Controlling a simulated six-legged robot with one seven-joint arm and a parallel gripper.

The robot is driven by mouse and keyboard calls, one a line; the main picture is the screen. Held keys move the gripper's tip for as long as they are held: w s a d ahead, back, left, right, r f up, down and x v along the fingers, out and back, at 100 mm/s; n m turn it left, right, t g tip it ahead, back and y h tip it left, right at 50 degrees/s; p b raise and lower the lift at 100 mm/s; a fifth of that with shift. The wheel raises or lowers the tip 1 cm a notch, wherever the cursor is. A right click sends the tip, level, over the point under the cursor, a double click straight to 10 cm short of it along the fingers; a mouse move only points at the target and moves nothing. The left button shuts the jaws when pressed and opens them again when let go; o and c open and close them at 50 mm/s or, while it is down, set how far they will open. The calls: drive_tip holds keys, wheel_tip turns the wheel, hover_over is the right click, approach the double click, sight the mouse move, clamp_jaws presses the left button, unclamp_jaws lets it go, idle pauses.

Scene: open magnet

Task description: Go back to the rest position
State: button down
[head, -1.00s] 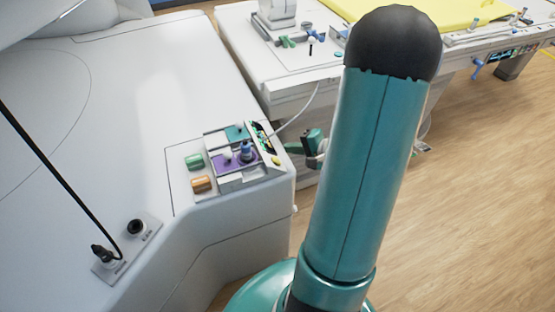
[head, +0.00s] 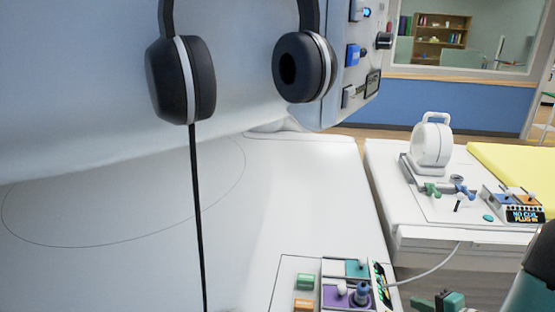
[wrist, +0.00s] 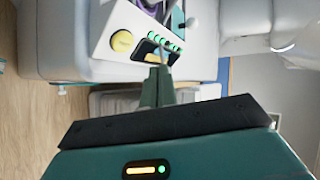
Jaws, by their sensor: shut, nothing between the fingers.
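My gripper (head: 418,303) shows at the bottom edge of the head view, just right of the control panel (head: 347,290) on the white machine. Its green fingers are shut and empty, and they point left toward the panel. My teal arm link is partly in view at the lower right corner. In the wrist view the shut fingers (wrist: 158,85) reach up toward the panel edge, with the yellow button (wrist: 122,40) and small green lights ahead of them. Whether the fingertips touch the panel cannot be told.
Headphones (head: 188,80) hang at the upper left with a black cable running down. A patient table (head: 385,175) with a white coil (head: 432,145), small knobs and a yellow mat (head: 510,165) stands at the right. A thin pale cable (head: 430,268) runs from the panel toward the table.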

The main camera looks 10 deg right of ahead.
drive_tip(key=s+a+r+n+g+y, duration=0.1)
drive_tip(key=a+r+n+g, duration=0.3)
drive_tip(key=a, duration=0.6)
drive_tip(key=a+r+n+g+y, duration=0.1)
drive_tip(key=a+r+n+g, duration=0.25)
drive_tip(key=a+r, duration=0.45)
drive_tip(key=s+a+r+n+t+h, duration=0.1)
drive_tip(key=s+a+r+n+h, duration=0.5)
drive_tip(key=s+a+r+n, duration=0.1)
drive_tip(key=shift+s+a+r+h, duration=0.2)
drive_tip(key=shift+s+a+h, duration=0.35)
drive_tip(key=shift+a, duration=0.6)
drive_tip(key=shift+s+d+t, duration=0.1)
drive_tip(key=shift+s+t, duration=0.05)
drive_tip(key=shift+t, duration=0.1)
